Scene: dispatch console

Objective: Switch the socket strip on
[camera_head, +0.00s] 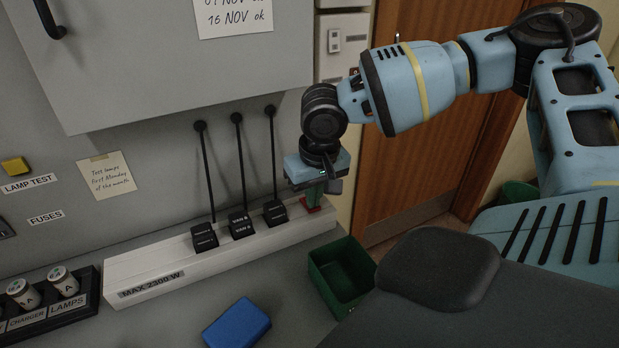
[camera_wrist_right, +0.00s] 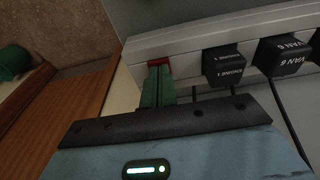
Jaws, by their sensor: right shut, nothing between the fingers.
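The white socket strip (camera_head: 262,243) lies along the back of the desk, with a MAX 2300 W label at its left end. Its red switch (camera_head: 310,204) is at the right end, partly hidden by my right gripper (camera_head: 314,193). The switch also shows in the right wrist view (camera_wrist_right: 160,62). The green fingers (camera_wrist_right: 158,78) are shut with nothing between them, their tips right at the switch. I cannot tell whether they touch it or which way the switch is set. My left gripper is not in view.
Several black plugs (camera_head: 242,226) with cables stand in the strip left of the gripper. A green bin (camera_head: 341,276) and a blue block (camera_head: 237,325) are in front. A grey cabinet (camera_head: 180,60) overhangs the back.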

